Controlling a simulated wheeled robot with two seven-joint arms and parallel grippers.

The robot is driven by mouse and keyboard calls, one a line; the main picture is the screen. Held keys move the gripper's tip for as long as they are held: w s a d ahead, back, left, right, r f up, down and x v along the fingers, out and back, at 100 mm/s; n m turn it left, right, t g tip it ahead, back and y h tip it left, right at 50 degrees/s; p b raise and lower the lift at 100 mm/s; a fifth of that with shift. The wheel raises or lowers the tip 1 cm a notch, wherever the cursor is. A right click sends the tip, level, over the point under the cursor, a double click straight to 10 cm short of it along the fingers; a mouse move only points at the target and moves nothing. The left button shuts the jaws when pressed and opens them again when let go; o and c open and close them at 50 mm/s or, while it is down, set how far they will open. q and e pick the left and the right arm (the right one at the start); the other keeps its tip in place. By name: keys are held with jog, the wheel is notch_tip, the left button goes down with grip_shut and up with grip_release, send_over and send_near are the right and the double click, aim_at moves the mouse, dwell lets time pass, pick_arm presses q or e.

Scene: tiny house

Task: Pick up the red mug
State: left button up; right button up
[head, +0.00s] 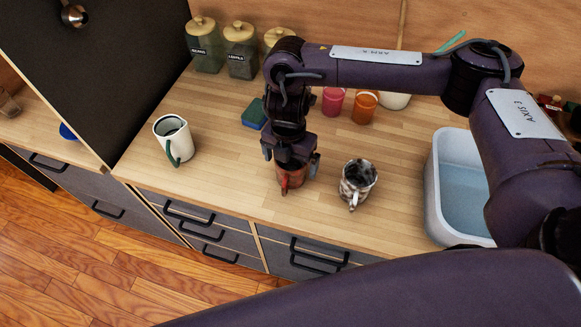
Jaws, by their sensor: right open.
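The red mug (291,181) stands on the wooden counter, near its front edge, with its handle toward the front. My right gripper (290,172) points down over it. Its fingers are apart, one on each side of the mug's upper part; whether they touch it I cannot tell. The gripper hides much of the mug's top. My left gripper is not in view.
A patterned mug (358,183) stands close to the right. A white pitcher (175,141) is at the left, and a blue-green sponge (254,114) lies behind. Pink (333,100) and orange (363,106) cups stand further back. A water-filled sink (462,190) is at right.

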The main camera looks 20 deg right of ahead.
jog(key=shift+f, duration=1.35)
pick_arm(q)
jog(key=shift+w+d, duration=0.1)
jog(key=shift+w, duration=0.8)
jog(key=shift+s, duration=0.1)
pick_arm(e)
jog(key=shift+c, duration=0.3)
jog(key=c, duration=0.5)
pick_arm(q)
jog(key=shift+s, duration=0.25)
pick_arm(e)
jog(key=c, duration=0.7)
jog(key=shift+r, duration=0.1)
